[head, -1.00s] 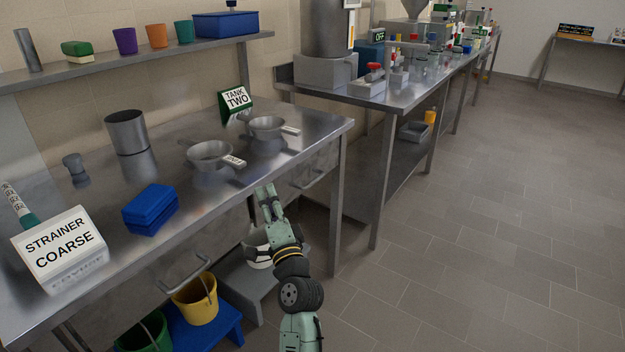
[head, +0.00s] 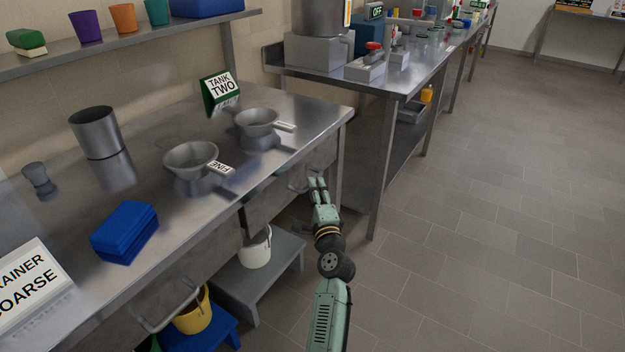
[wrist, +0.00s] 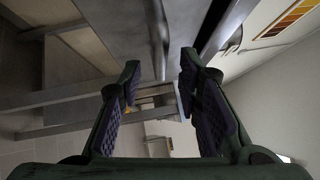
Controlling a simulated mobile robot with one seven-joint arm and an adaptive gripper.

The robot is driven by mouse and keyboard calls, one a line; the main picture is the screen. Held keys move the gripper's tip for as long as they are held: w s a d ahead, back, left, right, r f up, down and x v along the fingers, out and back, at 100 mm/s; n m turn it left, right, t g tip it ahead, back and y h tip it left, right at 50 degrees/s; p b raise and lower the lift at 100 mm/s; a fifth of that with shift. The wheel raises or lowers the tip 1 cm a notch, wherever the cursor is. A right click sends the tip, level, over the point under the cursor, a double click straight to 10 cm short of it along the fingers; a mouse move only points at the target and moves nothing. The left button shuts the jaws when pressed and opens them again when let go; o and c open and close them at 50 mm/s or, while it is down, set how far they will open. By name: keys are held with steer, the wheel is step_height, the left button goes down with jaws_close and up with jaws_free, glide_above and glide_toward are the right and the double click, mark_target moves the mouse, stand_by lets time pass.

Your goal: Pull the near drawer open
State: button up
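The steel bench (head: 245,185) has two drawer handles on its front. One bar handle (head: 168,312) is at the lower left, nearer the camera. The other handle (head: 299,180) is farther along, close to the bench's right end. My gripper (head: 318,181) is in front of the bench by the far handle, just right of it in the head view; whether it touches is unclear. In the wrist view my gripper (wrist: 158,75) has its fingers apart with nothing clearly held between them. A curved metal bar, likely a handle (wrist: 235,41), shows right of the fingers.
A grey step (head: 258,279) with a white bucket (head: 257,247) and a blue step with a yellow bucket stand beneath. Open floor (head: 470,200) lies to the right.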

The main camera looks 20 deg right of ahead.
steer(key=shift+w+d+r, duration=0.15)
steer(key=shift+w, duration=0.8)
steer(key=shift+w+d+r, duration=0.1)
steer(key=shift+w, duration=0.8)
steer(key=shift+c, duration=0.5)
jaws_close()
